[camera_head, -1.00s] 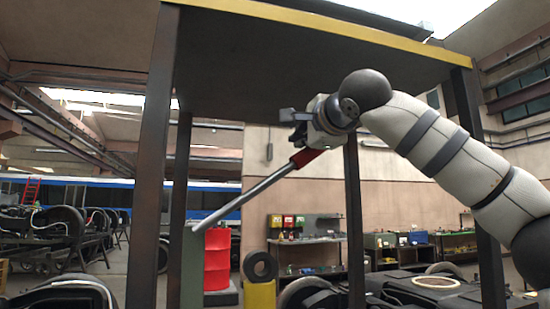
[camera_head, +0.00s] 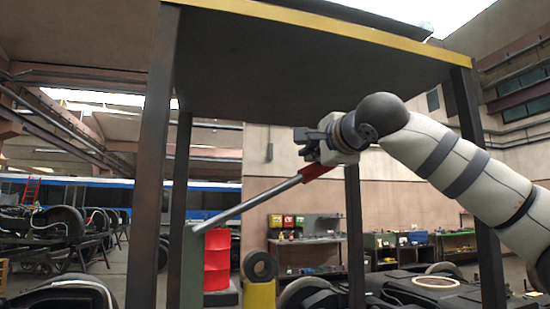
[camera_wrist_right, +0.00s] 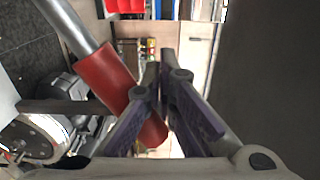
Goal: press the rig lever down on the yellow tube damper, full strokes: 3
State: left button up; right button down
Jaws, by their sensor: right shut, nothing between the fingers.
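The rig lever is a grey bar (camera_head: 255,203) with a red grip (camera_head: 317,172) at its upper end. It slants up to the right from a green-grey post (camera_head: 191,268). My right gripper (camera_head: 303,141) is shut and empty, just above the red grip in the head view. In the right wrist view its closed fingers (camera_wrist_right: 160,68) point ahead, with the red grip (camera_wrist_right: 103,75) passing beside and under them. I cannot tell whether they touch it. A yellow upright piece (camera_head: 261,295) shows low in the head view; I cannot tell if it is the damper. My left gripper is out of view.
Dark posts (camera_head: 147,200) and a yellow-edged roof panel (camera_head: 320,27) frame the space around my right arm. A red drum (camera_head: 217,262) stands behind the lever. A black ring (camera_head: 260,266) sits above the yellow piece. Workbenches (camera_head: 310,245) stand farther back.

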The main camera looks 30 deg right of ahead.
aim_at(326, 170)
jog(key=shift+s+d+f, duration=0.15)
jog(key=shift+d+f, duration=0.35)
jog(key=shift+f, duration=0.35)
jog(key=shift+s+d+f, duration=0.1)
jog(key=shift+d+f, duration=0.35)
jog(key=shift+f, duration=0.35)
